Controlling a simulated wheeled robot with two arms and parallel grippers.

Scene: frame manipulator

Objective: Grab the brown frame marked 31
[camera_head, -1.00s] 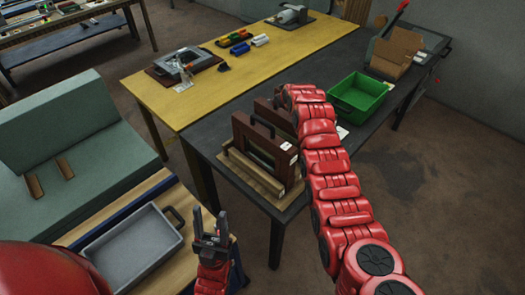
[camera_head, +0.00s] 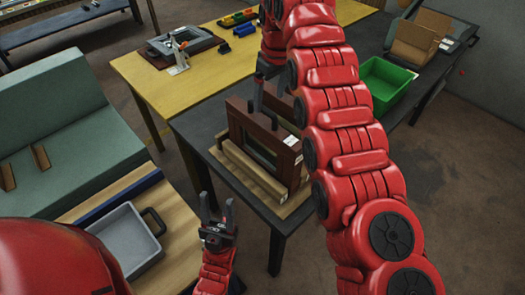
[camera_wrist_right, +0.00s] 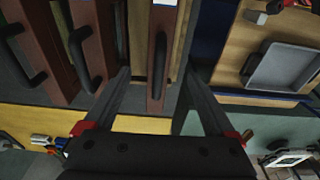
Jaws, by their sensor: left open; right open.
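The front brown frame (camera_head: 262,146), with a dark handle on top and a small white label at its right corner, stands upright on the dark table. Its label is too small to read, so I cannot tell which frame is 31. My left gripper (camera_head: 217,214) is open and empty, low in front of the table.
A wooden base (camera_head: 245,176) lies under the frames. A green bin (camera_head: 382,82) and cardboard box (camera_head: 415,40) stand further right on the dark table. A yellow table (camera_head: 150,80) adjoins it. A grey tray (camera_head: 125,240) sits at lower left.

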